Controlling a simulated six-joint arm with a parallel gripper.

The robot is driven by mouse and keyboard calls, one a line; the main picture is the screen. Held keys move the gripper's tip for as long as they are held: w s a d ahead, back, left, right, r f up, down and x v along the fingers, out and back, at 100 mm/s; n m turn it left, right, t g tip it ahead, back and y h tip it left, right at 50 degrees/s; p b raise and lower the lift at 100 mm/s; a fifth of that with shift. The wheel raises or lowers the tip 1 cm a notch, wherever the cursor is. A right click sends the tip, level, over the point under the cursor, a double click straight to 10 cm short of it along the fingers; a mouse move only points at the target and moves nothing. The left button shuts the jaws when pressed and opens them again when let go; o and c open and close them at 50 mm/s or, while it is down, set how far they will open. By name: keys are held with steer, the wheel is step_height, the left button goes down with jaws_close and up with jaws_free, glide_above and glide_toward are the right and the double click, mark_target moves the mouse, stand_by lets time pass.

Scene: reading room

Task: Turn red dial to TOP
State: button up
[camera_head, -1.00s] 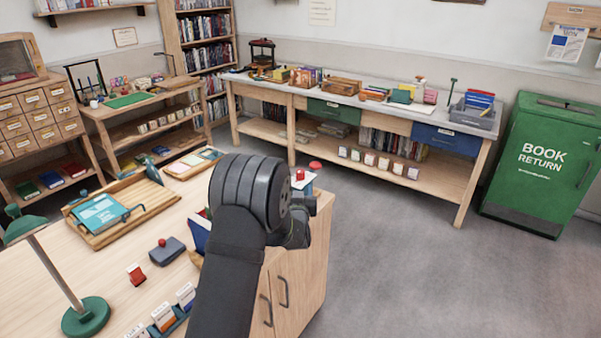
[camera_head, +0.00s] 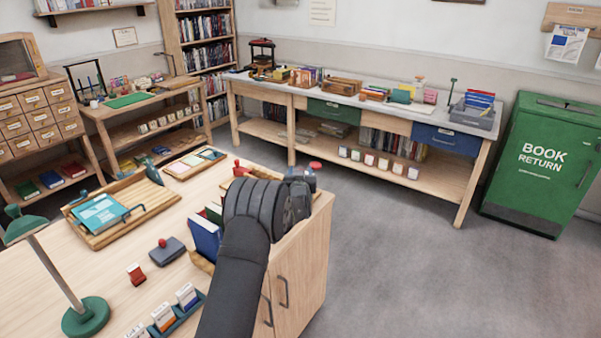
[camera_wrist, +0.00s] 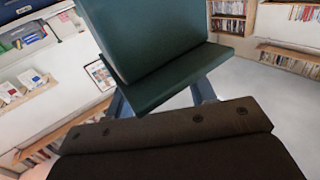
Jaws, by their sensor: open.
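My gripper (camera_head: 298,200) is over the right end of the near desk in the head view, largely hidden behind my dark wrist. Its jaws are open. A flat red round top (camera_head: 315,165) shows just behind and above it, close to a small blue item (camera_head: 306,177). This may be the red dial, but its pointer and markings cannot be read. In the wrist view, dark green slabs (camera_wrist: 150,45) fill the upper middle, with blue-grey struts on either side; I cannot tell whether they touch the jaws. No red dial is visible there.
A red-handled item (camera_head: 238,167) stands left of my wrist. Blue and green books (camera_head: 205,238) stand close beside my arm. A wooden tray (camera_head: 140,215), a grey stamp pad (camera_head: 167,252) and a green lamp (camera_head: 85,317) occupy the desk's left. Floor to the right is clear.

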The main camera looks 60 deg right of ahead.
steer(key=c, duration=0.9)
steer(key=shift+c, duration=0.2)
stand_by(0.5)
steer(key=o, duration=0.9)
steer(key=shift+o, duration=0.2)
steer(key=shift+a, duration=0.1)
steer(key=v, duration=1.7)
steer(key=shift+a, duration=0.2)
steer(key=shift+o, duration=0.2)
